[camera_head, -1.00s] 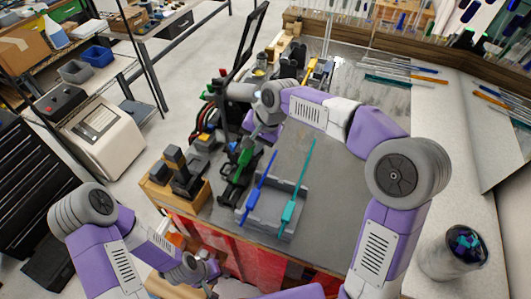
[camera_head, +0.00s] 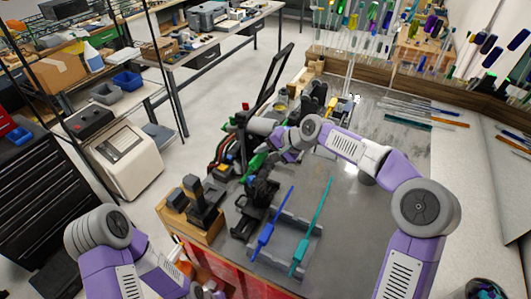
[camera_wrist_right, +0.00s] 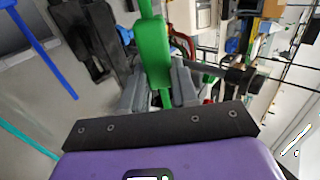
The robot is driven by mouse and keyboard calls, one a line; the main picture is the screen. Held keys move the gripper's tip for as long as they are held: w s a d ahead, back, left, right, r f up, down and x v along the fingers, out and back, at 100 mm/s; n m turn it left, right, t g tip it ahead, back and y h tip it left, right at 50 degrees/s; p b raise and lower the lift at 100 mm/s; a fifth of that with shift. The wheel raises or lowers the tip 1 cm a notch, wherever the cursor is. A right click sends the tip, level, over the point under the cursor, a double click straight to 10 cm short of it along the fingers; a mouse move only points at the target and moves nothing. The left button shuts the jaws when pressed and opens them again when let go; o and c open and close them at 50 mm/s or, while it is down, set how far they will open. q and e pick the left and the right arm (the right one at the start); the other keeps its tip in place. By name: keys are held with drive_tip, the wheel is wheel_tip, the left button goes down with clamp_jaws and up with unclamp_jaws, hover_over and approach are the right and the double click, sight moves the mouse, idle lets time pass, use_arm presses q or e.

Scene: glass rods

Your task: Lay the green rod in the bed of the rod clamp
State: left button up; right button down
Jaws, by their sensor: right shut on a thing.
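The green rod (camera_wrist_right: 154,52) is between the two grey fingers of my right gripper (camera_wrist_right: 158,88) in the right wrist view, its thick green part at the fingers. My right gripper (camera_head: 275,148) is shut on it. In the head view a short piece of the green rod (camera_head: 257,161) shows below the gripper, just beyond the black rod clamp (camera_head: 262,190). The clamp stands on the bench left of the rod rack, and its bed is hard to make out. My left gripper (camera_head: 206,291) is low at the bottom edge, mostly cut off.
A grey rack (camera_head: 285,256) holds a blue rod (camera_head: 271,226) and a teal rod (camera_head: 312,226). Dark blocks on a wooden stand (camera_head: 196,222) are left of the clamp. Cables and equipment crowd the bench's left edge behind it. The bench right of the rack is clear.

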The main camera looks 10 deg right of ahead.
drive_tip(key=shift+f+b, duration=2)
drive_tip(key=shift+f, duration=0.95)
drive_tip(key=c, duration=0.8)
unclamp_jaws()
drive_tip(key=v, duration=0.7)
drive_tip(key=shift+s+d+r+b, duration=0.1)
drive_tip(key=shift+d+r+b, duration=0.1)
drive_tip(key=shift+b, duration=0.2)
